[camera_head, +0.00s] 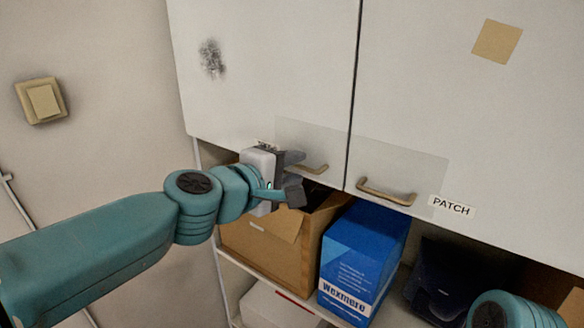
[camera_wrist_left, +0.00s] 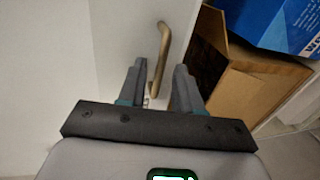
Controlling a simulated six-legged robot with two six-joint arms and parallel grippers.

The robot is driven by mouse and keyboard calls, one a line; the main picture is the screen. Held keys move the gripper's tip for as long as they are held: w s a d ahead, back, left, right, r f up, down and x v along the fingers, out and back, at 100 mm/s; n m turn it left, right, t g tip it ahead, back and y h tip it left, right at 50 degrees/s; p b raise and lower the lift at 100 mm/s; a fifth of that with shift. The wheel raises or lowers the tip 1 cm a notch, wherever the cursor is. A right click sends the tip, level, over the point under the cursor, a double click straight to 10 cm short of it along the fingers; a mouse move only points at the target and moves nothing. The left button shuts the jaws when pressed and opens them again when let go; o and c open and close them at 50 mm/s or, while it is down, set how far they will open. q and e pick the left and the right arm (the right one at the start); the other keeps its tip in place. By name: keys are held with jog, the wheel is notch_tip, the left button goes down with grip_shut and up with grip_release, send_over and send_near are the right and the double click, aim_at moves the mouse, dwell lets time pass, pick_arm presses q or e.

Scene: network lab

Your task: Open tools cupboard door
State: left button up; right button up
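The cupboard has two pale doors, a left door (camera_head: 270,70) and a right door (camera_head: 450,110), both closed. The left door has a brass-coloured handle (camera_head: 312,168) near its lower right corner; the wrist view shows it too (camera_wrist_left: 162,58). A label above my gripper is mostly hidden. The right door has a similar handle (camera_head: 386,192) and a "PATCH" label (camera_head: 452,206). My left gripper (camera_head: 298,176) is open just left of the left door's handle. In the left wrist view the handle shows between and beyond its fingers (camera_wrist_left: 160,88); contact cannot be told. My right gripper is not in view.
Below the doors an open shelf holds a cardboard box (camera_head: 260,245), a blue box (camera_head: 362,262) and a dark object (camera_head: 448,275). A white box (camera_head: 275,308) sits lower. A wall switch (camera_head: 42,101) is at left. Part of my right arm shows bottom right.

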pick_arm(q)
jog(key=shift+w+d+f, duration=0.15)
jog(key=shift+w+d, duration=0.15)
jog(key=shift+w, duration=0.05)
jog(key=shift+d, duration=0.15)
jog(key=shift+s+r, duration=0.2)
jog(key=shift+s, duration=0.15)
jog(key=shift+w+a+f, duration=0.1)
jog(key=shift+w+a, duration=0.1)
jog(key=shift+a, duration=0.05)
grip_shut()
jog(key=shift+s+d, duration=0.1)
dwell(0.4)
